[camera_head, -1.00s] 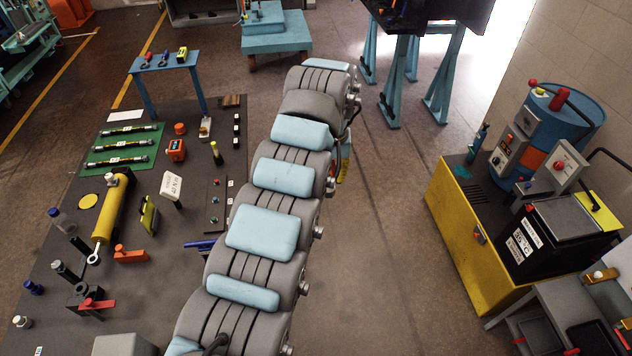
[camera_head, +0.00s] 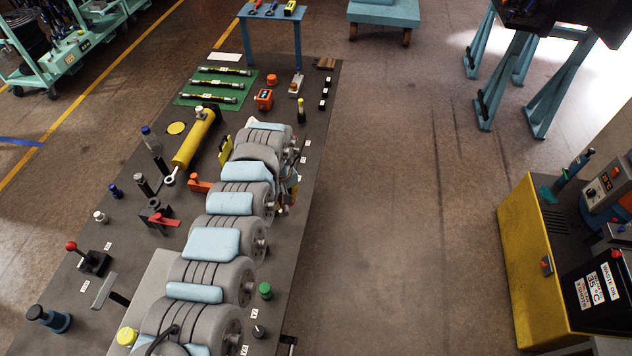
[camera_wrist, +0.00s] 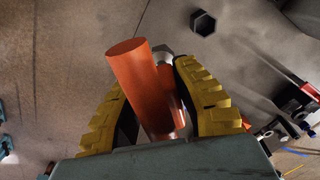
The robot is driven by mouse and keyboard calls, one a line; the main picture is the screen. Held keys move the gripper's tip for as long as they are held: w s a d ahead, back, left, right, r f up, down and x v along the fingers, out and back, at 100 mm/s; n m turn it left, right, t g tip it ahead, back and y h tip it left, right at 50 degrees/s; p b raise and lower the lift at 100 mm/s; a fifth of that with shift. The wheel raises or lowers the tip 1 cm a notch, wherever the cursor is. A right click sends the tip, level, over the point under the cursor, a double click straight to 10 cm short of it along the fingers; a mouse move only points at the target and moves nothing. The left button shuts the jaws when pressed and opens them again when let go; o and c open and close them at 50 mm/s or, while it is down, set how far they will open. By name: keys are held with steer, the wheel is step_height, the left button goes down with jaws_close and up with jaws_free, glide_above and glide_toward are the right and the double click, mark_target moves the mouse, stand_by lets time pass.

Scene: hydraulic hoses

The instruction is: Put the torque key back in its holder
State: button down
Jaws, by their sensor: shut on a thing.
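In the wrist view, my gripper (camera_wrist: 165,105) has its two yellow ridged fingers closed around an orange cylindrical handle (camera_wrist: 135,75), which I take to be the torque key. The handle is tilted, with its flat round end toward the upper left. A metallic part and another orange part show behind it between the fingers. A dark hexagonal shape (camera_wrist: 202,22) lies on the grey surface beyond; I cannot tell whether it is the holder. In the head view, my arm hides the gripper and the key. No holder can be made out with certainty.
The dark bench top (camera_head: 322,100) carries a yellow cylinder (camera_head: 195,140), a green mat with hoses (camera_head: 250,86), a red-handled valve (camera_head: 160,219) and several small fittings. A blue stand (camera_head: 270,18) is at its far end. A yellow cabinet (camera_head: 535,260) stands right, beyond open floor.

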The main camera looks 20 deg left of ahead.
steer(key=s+a+f+n, duration=0.3)
steer(key=s+a+f, duration=0.4)
steer(key=shift+d+r+p, duration=0.1)
steer(key=shift+p, duration=0.35)
step_height(320, 180, down, 6)
steer(key=b, duration=0.3)
stand_by(0.3)
steer(key=shift+p, duration=1.1)
stand_by(1.7)
steer(key=shift+w+f+b, duration=0.1)
steer(key=shift+f+b, duration=2.05)
steer(key=shift+f, duration=0.8)
